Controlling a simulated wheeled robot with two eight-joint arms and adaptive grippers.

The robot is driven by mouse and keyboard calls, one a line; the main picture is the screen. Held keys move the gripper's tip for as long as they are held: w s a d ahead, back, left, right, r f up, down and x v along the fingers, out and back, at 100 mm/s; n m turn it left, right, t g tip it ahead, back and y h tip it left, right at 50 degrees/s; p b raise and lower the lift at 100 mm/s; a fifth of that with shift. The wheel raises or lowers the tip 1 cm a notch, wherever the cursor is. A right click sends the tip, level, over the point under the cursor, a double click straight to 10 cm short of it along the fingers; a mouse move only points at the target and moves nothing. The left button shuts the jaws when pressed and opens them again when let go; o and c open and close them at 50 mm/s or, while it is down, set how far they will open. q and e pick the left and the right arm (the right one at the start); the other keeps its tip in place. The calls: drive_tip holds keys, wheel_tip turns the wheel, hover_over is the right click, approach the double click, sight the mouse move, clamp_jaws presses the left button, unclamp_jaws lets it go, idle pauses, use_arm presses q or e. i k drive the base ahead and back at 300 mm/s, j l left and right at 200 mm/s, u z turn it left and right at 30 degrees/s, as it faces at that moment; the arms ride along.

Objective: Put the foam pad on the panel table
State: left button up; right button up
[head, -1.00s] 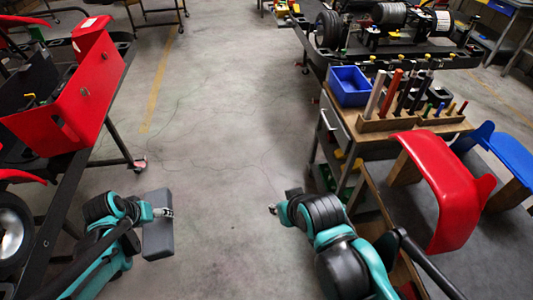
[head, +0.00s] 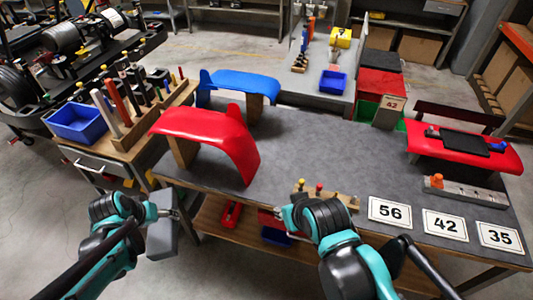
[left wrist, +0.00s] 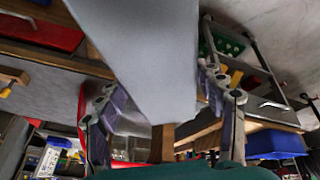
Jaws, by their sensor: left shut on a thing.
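The foam pad (head: 162,240) is a grey block. My left gripper (head: 172,212) is shut on it and holds it in the air in front of the panel table. In the left wrist view the pad (left wrist: 150,60) fills the space between the two fingers of my left gripper (left wrist: 163,104). The panel table (head: 325,150) has a grey top carrying a curved red panel (head: 215,137) and a blue panel (head: 240,85). My right gripper (head: 283,212) is near the table's front edge; its fingers are too small and hidden to tell their state.
A wooden tool rack (head: 130,125) and a blue bin (head: 75,123) stand on the cart at left. Number cards (head: 390,212) and a small peg block (head: 322,195) lie along the front edge. A red panel with a black pad (head: 465,145) is at right. The table's middle is clear.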

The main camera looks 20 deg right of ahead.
sight(322, 162)
drive_tip(key=i+l+z, duration=0.1)
drive_tip(key=z, duration=0.3)
drive_tip(key=i+l+z, duration=0.1)
drive_tip(key=z, duration=0.25)
drive_tip(key=i+z, duration=0.2)
drive_tip(key=z, duration=0.2)
drive_tip(key=i, duration=0.45)
